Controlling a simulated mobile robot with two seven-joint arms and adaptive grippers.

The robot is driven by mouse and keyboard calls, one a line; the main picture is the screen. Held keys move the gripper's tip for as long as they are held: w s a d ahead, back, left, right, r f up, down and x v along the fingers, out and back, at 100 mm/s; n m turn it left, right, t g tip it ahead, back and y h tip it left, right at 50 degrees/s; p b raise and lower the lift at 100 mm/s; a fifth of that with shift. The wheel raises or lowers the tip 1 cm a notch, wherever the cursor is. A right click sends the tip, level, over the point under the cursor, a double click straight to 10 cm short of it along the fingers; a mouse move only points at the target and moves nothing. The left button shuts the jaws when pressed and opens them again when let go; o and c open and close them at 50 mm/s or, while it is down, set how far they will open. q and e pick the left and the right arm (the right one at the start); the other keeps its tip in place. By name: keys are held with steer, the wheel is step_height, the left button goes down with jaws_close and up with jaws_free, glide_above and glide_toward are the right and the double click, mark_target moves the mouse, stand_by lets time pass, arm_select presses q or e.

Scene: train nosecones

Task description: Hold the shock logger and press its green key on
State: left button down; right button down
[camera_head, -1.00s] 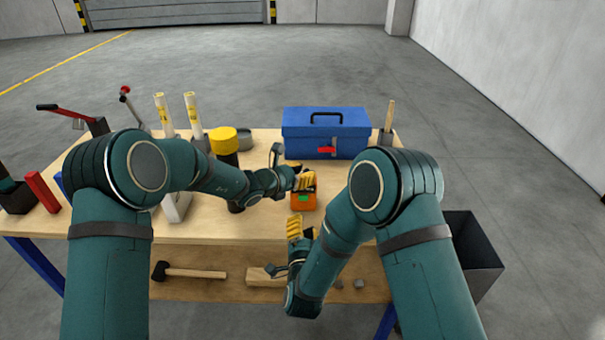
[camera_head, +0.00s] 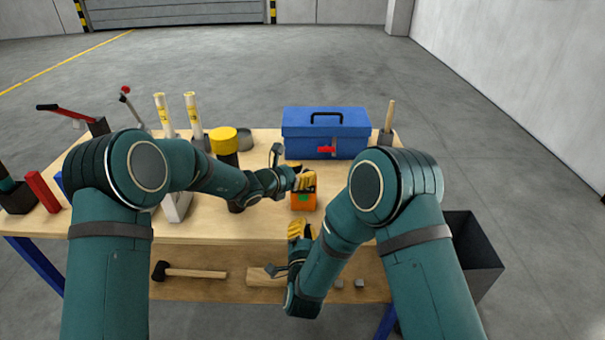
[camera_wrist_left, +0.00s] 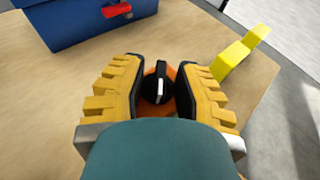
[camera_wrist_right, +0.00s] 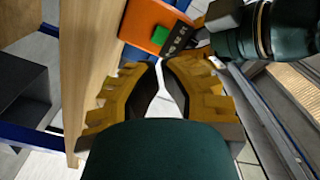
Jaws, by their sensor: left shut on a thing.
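The shock logger (camera_head: 304,205) is an orange box near the table's front edge in the head view. Its green key (camera_head: 303,197) faces my right gripper. My left gripper (camera_head: 303,181) is shut on the logger. In the left wrist view its fingers close on both sides of a black knob (camera_wrist_left: 158,84) on the orange body. In the right wrist view the orange face (camera_wrist_right: 149,20), green key (camera_wrist_right: 160,35) and a dark marked panel (camera_wrist_right: 178,38) show beyond the fingertips.
A blue toolbox (camera_head: 325,133) stands behind the logger. A yellow-capped dark cylinder (camera_head: 223,140) and two pale tubes (camera_head: 193,115) stand to the left. A mallet (camera_head: 190,272) and a wood block (camera_head: 265,280) lie on the lower shelf. A dark bin (camera_head: 470,250) stands at right.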

mark_target(298, 209)
arm_select(q)
steer(key=shift+f, duration=0.1)
stand_by(0.4)
arm_select(e)
steer(key=shift+w+a+f+n+g+y, duration=0.1)
steer(key=shift+w+a+n+g+y, duration=0.15)
steer(key=shift+w+n+g+y, duration=1.55)
steer(key=shift+w+a+n+g+y, duration=0.25)
steer(key=shift+w+n+g+y, duration=0.2)
steer(key=shift+n, duration=2.7)
steer(key=shift+w+a+f+n+g+y, duration=0.1)
steer(key=shift+w+a+n+g+y, duration=0.15)
steer(key=shift+w+n+g+y, duration=1.55)
arm_select(q)
steer(key=shift+s, duration=0.1)
arm_select(e)
steer(key=shift+s+n+t+h, duration=0.5)
steer(key=shift+n+t+h, duration=0.15)
steer(key=shift+t+h, duration=0.15)
